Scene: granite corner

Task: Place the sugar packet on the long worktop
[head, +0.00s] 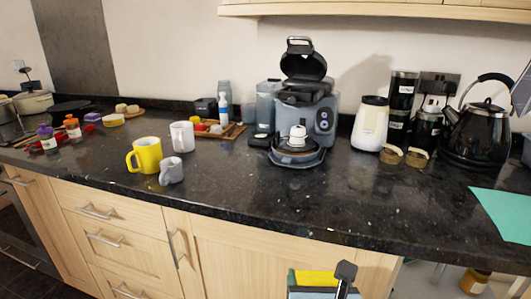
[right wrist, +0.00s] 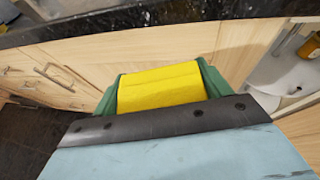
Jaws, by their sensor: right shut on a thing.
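The sugar packet (head: 317,277) is a yellow block at the bottom of the head view, in front of the cabinet doors and below the worktop's front edge. My right gripper (head: 318,283) is shut on it. In the right wrist view the packet (right wrist: 160,86) sits between the green fingers of the gripper (right wrist: 158,92). Its lower part is hidden by the gripper body. The long worktop (head: 235,205) is dark speckled granite, running across the head view above the packet. My left gripper is not in view.
A yellow mug (head: 147,156), a grey mug (head: 172,171) and a white mug (head: 182,137) stand left of centre. A grey coffee machine (head: 308,110), a white grinder (head: 370,124) and a black kettle (head: 478,135) stand behind. A teal sheet (head: 505,213) lies right. The centre front is clear.

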